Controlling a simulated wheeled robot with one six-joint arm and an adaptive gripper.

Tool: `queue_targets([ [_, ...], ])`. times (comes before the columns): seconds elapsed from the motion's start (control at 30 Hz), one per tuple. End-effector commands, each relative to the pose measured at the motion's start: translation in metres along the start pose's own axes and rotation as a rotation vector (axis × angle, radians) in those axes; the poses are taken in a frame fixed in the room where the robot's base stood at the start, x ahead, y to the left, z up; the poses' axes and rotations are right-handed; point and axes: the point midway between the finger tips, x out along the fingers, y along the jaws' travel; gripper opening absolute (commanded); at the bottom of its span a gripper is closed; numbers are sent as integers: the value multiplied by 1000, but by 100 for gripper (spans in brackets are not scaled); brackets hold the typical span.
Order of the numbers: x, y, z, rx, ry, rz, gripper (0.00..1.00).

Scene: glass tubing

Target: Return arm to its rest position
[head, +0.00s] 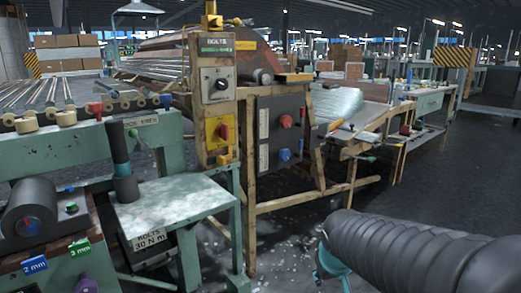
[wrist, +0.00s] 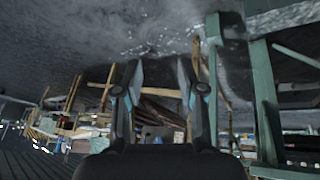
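My arm (head: 400,252), in a dark ribbed sleeve, reaches in from the lower right of the head view. The wrist picture looks upside down, with floor at the top and machine frames beyond the fingers.
A green side table (head: 175,200) carries a dark upright cylinder (head: 122,165). A yellow-framed machine has a control box (head: 217,85) and a dark panel (head: 281,133). A bench with a vise-like dark roller (head: 30,208) is at left. Open dark floor (head: 440,190) lies at right.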

Motion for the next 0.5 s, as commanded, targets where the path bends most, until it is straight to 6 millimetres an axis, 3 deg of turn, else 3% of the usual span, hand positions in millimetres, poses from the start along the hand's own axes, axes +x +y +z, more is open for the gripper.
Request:
queue_targets([
  [0.03,-19,0,20,18,-33,-12,40],
  [0.1,-37,-3,47,42,-82,-35,40],
  [0.23,-69,-10,86,89,-126,-77,40],
  [0.33,-91,-13,104,129,-111,-99,40],
  [0.5,-119,-10,111,161,-26,-98,40],
])
